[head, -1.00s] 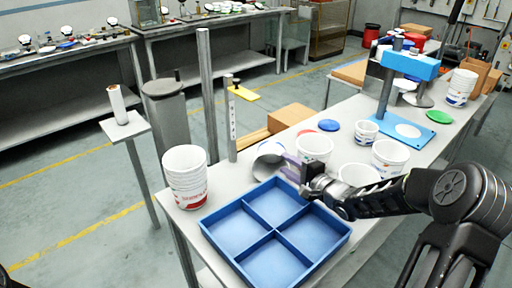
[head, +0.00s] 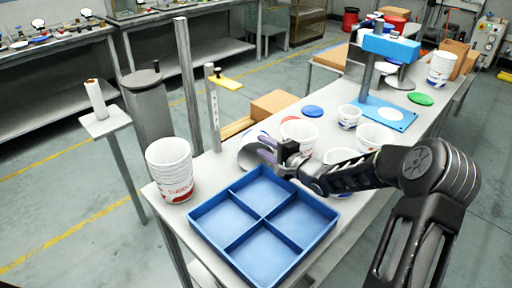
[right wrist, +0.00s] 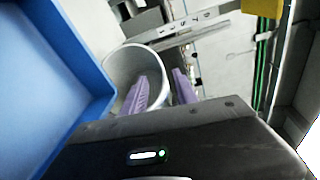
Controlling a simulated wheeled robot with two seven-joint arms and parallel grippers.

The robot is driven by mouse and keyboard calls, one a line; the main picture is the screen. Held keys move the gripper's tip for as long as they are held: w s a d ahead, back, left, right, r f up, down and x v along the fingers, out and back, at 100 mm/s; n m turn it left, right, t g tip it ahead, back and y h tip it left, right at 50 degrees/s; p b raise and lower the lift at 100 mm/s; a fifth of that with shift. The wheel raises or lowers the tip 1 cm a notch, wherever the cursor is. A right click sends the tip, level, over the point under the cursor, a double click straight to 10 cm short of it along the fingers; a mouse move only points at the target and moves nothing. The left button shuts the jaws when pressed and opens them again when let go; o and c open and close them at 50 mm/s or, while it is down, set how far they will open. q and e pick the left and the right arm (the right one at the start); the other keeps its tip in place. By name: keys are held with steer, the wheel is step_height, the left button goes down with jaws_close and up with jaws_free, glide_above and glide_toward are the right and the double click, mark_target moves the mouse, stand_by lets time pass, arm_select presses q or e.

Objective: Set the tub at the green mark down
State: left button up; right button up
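A white tub (head: 252,153) is tipped over on the table behind the blue tray, its mouth towards my right gripper. My right gripper (head: 270,150) has purple fingers. In the right wrist view the tub (right wrist: 122,66) shows its open mouth; one finger of the gripper (right wrist: 160,90) reaches into it and the other is outside the wall. A gap shows between the fingers, and the wall does not look pinched. A green disc (head: 420,98) lies at the far right of the table; I cannot tell whether it is the green mark. My left gripper is not in view.
The blue divided tray (head: 205,222) is empty at the table's front. A stack of tubs (head: 170,170) stands left of it. Several upright tubs (head: 300,131) stand behind my right arm. A post with a yellow flag (head: 226,83) rises at the left edge. A blue press (head: 390,46) stands farther back.

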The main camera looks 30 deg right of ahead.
mark_target(250, 137)
steer(key=shift+p+x, duration=0.65)
steer(key=shift+x, duration=2)
steer(key=shift+d+r, duration=0.1)
steer(key=shift+d, duration=0.05)
jaws_close()
